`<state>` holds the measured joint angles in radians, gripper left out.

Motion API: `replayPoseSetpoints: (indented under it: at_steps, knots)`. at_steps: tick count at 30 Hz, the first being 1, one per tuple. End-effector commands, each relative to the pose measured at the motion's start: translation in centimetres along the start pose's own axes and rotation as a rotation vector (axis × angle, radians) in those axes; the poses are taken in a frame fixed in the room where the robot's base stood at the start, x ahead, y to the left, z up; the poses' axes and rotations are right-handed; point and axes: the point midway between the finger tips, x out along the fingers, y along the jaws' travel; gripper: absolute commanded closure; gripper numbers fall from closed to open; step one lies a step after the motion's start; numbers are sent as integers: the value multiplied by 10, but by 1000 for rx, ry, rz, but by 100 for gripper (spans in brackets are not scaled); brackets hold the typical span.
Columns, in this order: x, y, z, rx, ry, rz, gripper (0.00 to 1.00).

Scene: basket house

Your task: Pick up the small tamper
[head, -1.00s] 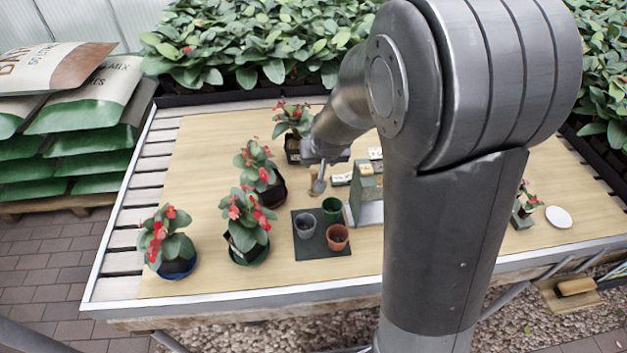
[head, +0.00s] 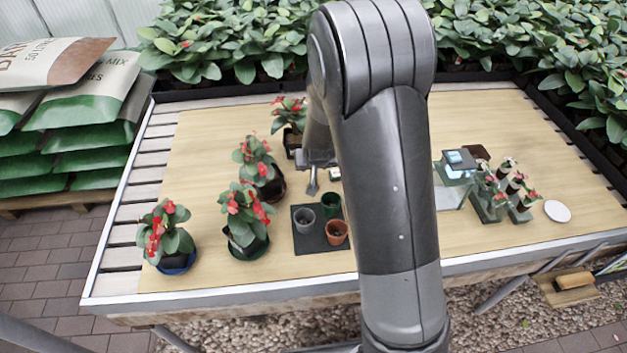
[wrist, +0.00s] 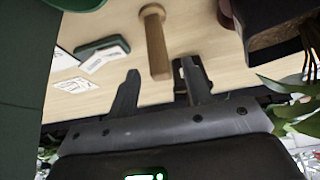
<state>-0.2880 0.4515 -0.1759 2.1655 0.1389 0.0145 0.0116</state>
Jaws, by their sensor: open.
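In the head view my gripper (head: 313,180) is low over the table, behind the dark mat with small pots. The tamper cannot be made out there, hidden by my gripper or arm.
Flowering plants stand close to my gripper: one beside it (head: 259,167) and one behind (head: 291,118). Small pots sit on a dark mat (head: 310,246) in front. White labels (wrist: 108,54) and a dark pot (wrist: 275,30) flank the tamper.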

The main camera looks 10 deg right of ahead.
Motion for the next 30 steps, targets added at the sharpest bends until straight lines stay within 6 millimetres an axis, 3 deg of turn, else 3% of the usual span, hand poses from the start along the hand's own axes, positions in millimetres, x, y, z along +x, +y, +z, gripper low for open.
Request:
replayPoseSetpoints:
  at_steps: [9, 19, 30]
  knots:
    - [38, 0, 2, 1, -1, 0, 55]
    - [43, -1, 1, 0, 0, 0, 55]
    - [42, -1, 2, 0, 0, 0, 85]
